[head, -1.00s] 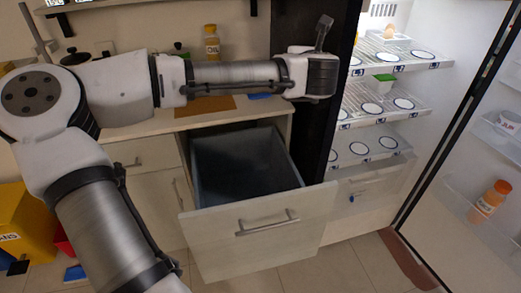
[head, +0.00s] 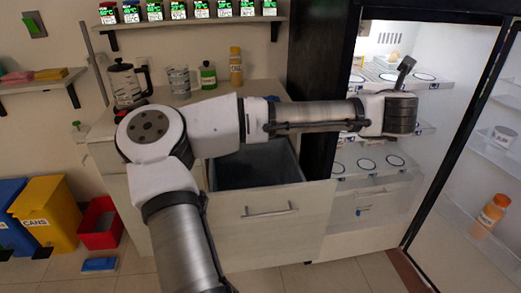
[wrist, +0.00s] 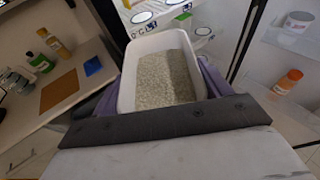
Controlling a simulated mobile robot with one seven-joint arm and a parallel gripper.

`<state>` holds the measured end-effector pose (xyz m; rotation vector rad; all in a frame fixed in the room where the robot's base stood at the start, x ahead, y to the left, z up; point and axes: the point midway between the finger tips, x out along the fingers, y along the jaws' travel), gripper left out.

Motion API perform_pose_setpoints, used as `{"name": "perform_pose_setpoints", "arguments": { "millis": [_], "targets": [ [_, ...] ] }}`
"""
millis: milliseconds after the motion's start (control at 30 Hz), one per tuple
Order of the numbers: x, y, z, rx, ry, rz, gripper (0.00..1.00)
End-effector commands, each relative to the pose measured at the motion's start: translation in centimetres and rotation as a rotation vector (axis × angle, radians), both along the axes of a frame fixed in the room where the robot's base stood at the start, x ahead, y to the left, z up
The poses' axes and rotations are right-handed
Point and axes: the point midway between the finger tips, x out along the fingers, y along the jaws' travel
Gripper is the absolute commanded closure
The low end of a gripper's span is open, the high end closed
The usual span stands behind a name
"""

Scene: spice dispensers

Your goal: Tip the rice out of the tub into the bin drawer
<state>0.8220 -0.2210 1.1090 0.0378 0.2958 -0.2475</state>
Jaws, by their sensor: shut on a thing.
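The white tub (wrist: 127,92) is upright in the wrist view, with pale grains of rice (wrist: 165,80) inside. My gripper (wrist: 160,86) is shut on the tub, with its purple fingers at the tub's left and right sides. In the head view the tub and fingers are hidden behind my wrist, which is in front of the fridge. The bin drawer (head: 270,211) is pulled open below my arm, left of the fridge. Its dark inside (head: 255,167) shows no contents that I can make out.
The open fridge (head: 385,155) is at the right, its door (head: 470,150) swung out with an orange bottle (head: 490,215) on it. The counter holds a french press (head: 122,84), a glass and bottles. Coloured bins (head: 48,212) stand at the lower left.

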Motion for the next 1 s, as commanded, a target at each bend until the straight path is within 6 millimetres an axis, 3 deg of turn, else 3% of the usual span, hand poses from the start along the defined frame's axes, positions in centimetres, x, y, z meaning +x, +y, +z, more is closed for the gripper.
{"name": "perform_pose_setpoints", "arguments": {
  "millis": [33, 200, 367, 500, 800, 1000],
  "targets": [
    [1.1, 0.8, -1.6, -0.011, 0.007, 0.022, 0.55],
    [4.4, 4.0, -4.5, -0.01, 0.009, 0.107, 0.55],
    [7.0, 7.5, -8.2, -0.008, 0.009, 0.206, 0.55],
    [8.8, 10.6, -12.3, -0.006, 0.01, 0.297, 0.55],
    [10.8, 16.2, -20.8, -0.003, 0.006, 0.464, 0.55],
    [11.1, 17.7, -23.3, -0.001, 0.0, 0.511, 0.55]
  ]
}}
